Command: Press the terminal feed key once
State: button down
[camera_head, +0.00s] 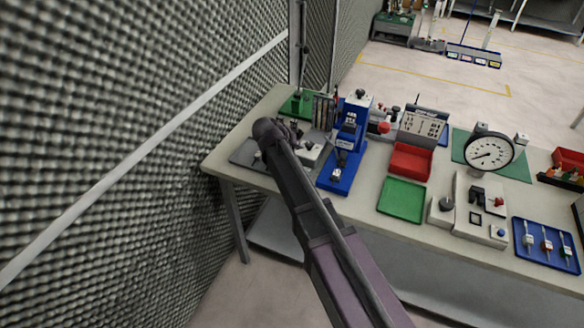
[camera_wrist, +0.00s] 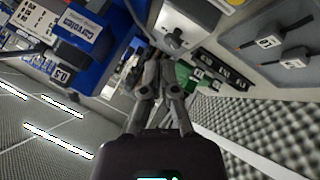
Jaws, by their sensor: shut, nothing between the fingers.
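My gripper (camera_wrist: 155,62) is shut and empty in the wrist view, its fingertips close to a small pale box (camera_wrist: 190,25) with a round knob-like part on its face. I cannot tell whether they touch. In the head view my gripper (camera_head: 296,132) is partly hidden by my arm, over the left end of the bench, and the pale box (camera_head: 312,152) shows just right of it. A blue bench machine (camera_head: 352,115) stands to the right; its lettered blue body (camera_wrist: 88,40) fills the wrist view's upper left. No part is clearly readable as the terminal feed key.
A grey plate (camera_head: 248,156) lies at the bench's left end, beside the foam wall (camera_head: 120,130). A green stand base (camera_head: 297,105) is behind. Right along the bench (camera_head: 350,212) are a red bin (camera_head: 410,162), a green tray (camera_head: 402,200) and a dial gauge (camera_head: 489,151).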

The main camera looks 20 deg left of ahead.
jog(key=a, duration=0.2)
jog(key=shift+s+a+r, duration=0.1)
jog(key=shift+a+r, duration=0.25)
jog(key=shift+a, duration=0.05)
jog(key=shift+f, duration=0.1)
notch_tip(320, 180, down, 9)
jog(key=b, duration=0.8)
jog(key=shift+b, duration=0.35)
dwell(1.4)
jog(key=shift+f+b, duration=0.3)
jog(key=shift+b, duration=0.15)
jog(key=shift+f+b, duration=0.45)
jog(key=shift+b, duration=0.05)
dwell(1.0)
dwell(0.3)
jog(key=shift+r+p, duration=0.95)
jog(key=shift+p, duration=0.05)
